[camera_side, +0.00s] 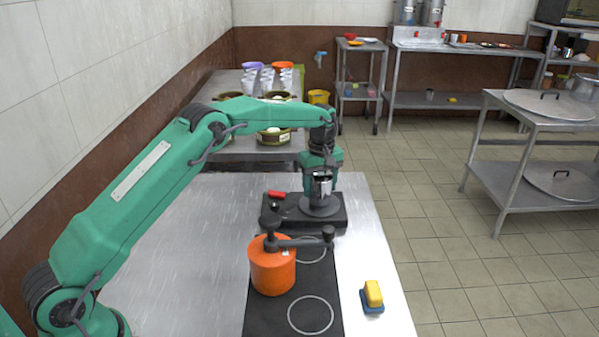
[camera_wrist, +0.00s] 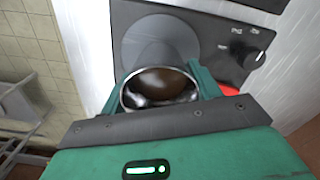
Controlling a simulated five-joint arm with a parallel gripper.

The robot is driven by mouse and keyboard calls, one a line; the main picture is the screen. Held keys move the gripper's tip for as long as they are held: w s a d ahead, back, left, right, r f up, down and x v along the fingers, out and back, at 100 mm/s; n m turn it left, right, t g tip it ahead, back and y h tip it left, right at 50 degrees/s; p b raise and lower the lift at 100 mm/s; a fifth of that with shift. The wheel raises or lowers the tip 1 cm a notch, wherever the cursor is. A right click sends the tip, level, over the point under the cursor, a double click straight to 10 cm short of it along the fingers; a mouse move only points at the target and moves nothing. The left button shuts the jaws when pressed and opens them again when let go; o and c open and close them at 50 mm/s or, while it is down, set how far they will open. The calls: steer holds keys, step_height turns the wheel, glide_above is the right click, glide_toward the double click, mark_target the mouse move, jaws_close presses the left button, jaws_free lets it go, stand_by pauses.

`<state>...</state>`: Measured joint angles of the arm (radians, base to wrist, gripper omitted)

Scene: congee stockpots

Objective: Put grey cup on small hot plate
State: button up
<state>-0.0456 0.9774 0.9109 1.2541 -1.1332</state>
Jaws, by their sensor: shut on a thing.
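The grey cup (camera_side: 322,186) is a small metallic cup, held upright in my gripper (camera_side: 322,176). In the wrist view the cup's open rim (camera_wrist: 160,88) sits between the jaws, with something brown and shiny inside. My gripper is shut on the cup. The small hot plate (camera_side: 338,218) is a black unit with a round grey disc, also seen in the wrist view (camera_wrist: 228,50). The cup is over or very near the disc; I cannot tell whether its base touches, as the jaws partly hide it.
An orange pot (camera_side: 272,272) with a dark, crank-like piece above it stands on a black cooktop (camera_side: 262,322) in front. A yellow-and-blue sponge (camera_side: 373,296) lies near the right edge. The table's left side is clear.

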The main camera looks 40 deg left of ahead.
steer(key=shift+f, duration=0.3)
steer(key=o, duration=1.2)
steer(key=c, duration=0.3)
steer(key=shift+r, duration=0.65)
steer(key=shift+r, duration=0.75)
steer(key=shift+r, duration=0.65)
steer(key=shift+r, duration=0.35)
steer(key=shift+r, duration=0.25)
